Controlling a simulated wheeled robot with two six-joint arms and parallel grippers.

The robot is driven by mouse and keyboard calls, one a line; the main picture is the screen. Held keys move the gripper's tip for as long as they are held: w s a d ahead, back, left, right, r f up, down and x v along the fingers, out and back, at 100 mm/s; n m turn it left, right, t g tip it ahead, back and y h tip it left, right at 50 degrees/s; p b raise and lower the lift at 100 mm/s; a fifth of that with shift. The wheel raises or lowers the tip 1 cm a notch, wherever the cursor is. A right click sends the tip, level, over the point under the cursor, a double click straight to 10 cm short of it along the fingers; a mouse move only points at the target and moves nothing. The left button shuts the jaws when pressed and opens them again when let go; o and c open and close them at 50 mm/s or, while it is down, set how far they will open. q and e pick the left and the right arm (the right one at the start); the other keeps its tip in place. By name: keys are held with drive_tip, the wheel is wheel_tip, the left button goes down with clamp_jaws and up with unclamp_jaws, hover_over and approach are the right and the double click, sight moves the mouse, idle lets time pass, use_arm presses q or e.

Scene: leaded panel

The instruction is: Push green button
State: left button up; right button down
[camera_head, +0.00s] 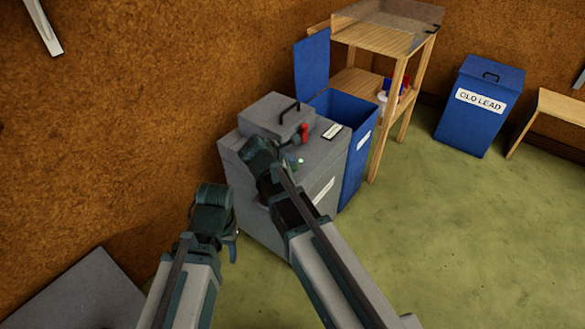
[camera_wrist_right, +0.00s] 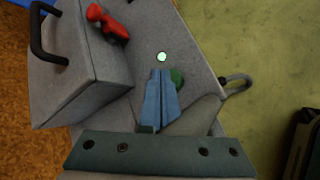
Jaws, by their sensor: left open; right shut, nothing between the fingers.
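The green button (camera_wrist_right: 177,77) is on the top of the grey machine (camera_wrist_right: 200,45), partly hidden behind my right fingers in the right wrist view. A small pale green lit disc (camera_wrist_right: 161,57) sits beside it; a glow also shows on the machine in the head view (camera_head: 301,161). My right gripper (camera_wrist_right: 161,76) is shut and empty, its fingertips overlapping the button's left side in that view. I cannot tell whether they touch it. My left gripper (camera_head: 232,245) is open and empty, low in front of the machine.
A red lever (camera_wrist_right: 106,22) and a grey box with a black handle (camera_wrist_right: 50,35) stand on the machine top. An open blue bin (camera_head: 357,150) and a wooden rack (camera_head: 398,75) are behind it.

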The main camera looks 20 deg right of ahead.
drive_tip(key=shift+f+b, duration=0.45)
drive_tip(key=shift+f, duration=0.05)
idle(0.3)
drive_tip(key=shift+r, duration=0.1)
drive_tip(key=shift+r+p, duration=0.95)
drive_tip(key=shift+p, duration=0.05)
wheel_tip(320, 180, up, 6)
drive_tip(key=p, duration=0.6)
